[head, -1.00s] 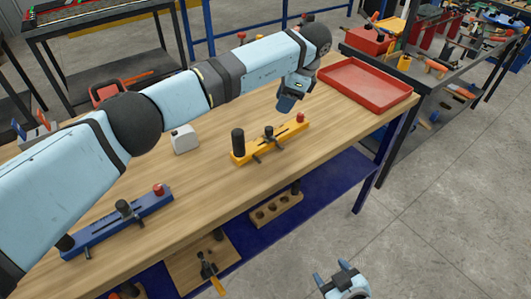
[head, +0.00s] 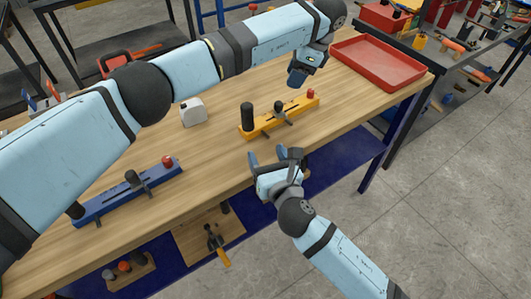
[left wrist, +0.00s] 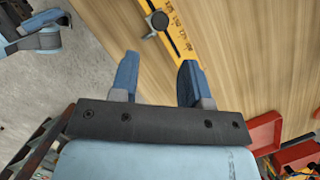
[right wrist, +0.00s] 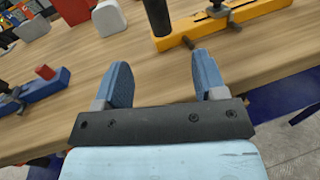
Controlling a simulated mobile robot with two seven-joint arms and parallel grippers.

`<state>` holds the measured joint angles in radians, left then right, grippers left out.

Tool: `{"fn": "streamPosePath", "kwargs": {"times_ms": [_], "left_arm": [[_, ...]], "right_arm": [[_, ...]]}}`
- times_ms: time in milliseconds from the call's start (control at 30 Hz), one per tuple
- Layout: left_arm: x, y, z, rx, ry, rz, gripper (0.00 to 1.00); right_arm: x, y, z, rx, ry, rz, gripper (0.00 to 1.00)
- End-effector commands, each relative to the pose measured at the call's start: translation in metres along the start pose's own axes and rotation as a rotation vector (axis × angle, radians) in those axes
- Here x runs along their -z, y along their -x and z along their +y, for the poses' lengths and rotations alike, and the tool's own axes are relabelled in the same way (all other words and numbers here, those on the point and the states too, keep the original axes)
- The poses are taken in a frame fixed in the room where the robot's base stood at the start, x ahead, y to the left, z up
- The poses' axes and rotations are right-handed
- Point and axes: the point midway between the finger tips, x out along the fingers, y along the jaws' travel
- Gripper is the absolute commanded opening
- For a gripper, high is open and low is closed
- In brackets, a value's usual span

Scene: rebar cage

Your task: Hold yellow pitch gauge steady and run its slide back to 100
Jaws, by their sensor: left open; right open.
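The yellow pitch gauge (head: 268,123) lies on the wooden bench, with a black upright grip (head: 247,117) at its left end, a dark slide (head: 280,108) near its middle and a red knob (head: 313,95) at its right end. My left gripper (head: 297,82) is open and empty above the bench, just behind the gauge's right half. In the left wrist view part of the scale and the slide knob (left wrist: 159,20) show beyond the fingers. My right gripper (head: 276,156) is open and empty in front of the gauge. In the right wrist view the gauge (right wrist: 245,14) lies beyond the fingers. The slide's reading is too small to tell.
A blue gauge (head: 125,193) lies at the bench's front left. A white block (head: 193,111) stands left of the yellow gauge. A red tray (head: 380,65) sits at the bench's right end. The bench top (head: 205,150) between the two gauges is clear.

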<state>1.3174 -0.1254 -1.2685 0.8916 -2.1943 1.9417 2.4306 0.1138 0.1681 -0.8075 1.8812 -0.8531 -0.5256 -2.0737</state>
Motion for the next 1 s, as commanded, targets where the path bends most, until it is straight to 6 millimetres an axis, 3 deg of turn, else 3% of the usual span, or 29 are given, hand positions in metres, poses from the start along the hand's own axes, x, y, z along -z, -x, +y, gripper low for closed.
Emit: {"fn": "streamPosePath", "kwargs": {"times_ms": [233,700,1000], "left_arm": [[0.000,0.000,0.000,0.000,0.000,0.000,0.43],[0.000,0.000,0.000,0.000,0.000,0.000,0.43],[0.000,0.000,0.000,0.000,0.000,0.000,0.43]], "right_arm": [[-0.004,-0.019,0.003,-0.005,0.072,-0.015,0.65],[-0.005,-0.108,0.004,-0.005,0.068,-0.014,0.65],[-0.005,-0.138,0.003,-0.004,0.067,-0.013,0.65]]}}
